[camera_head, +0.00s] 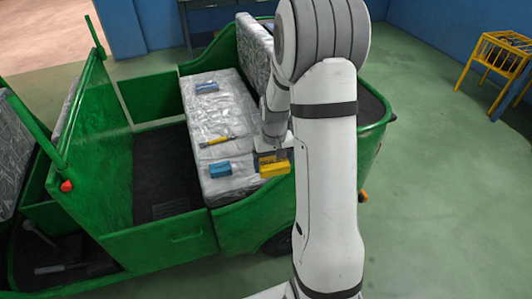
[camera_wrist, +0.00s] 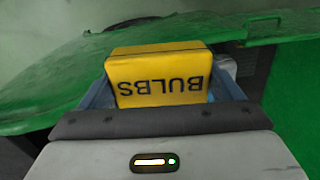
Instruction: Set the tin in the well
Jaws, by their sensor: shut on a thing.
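A yellow tin (camera_head: 273,167) is in my gripper (camera_head: 270,156), above the near right end of the rickshaw's plastic-covered seat. In the wrist view the tin (camera_wrist: 160,65) shows the word BULBS upside down, between two blue-grey fingers that close on its sides. My gripper is shut on it. Whether the tin's underside touches the seat or the green side wall cannot be told. The well (camera_head: 158,165) is the dark floor left of the seat, inside the green body. Its visible floor looks bare apart from a small grate-like patch.
On the seat (camera_head: 226,122) lie a blue box (camera_head: 220,169), another blue box (camera_head: 207,87) and a yellow-handled tool (camera_head: 217,141). The green side wall (camera_head: 170,243) edges the well. A yellow stand (camera_head: 497,60) is far right.

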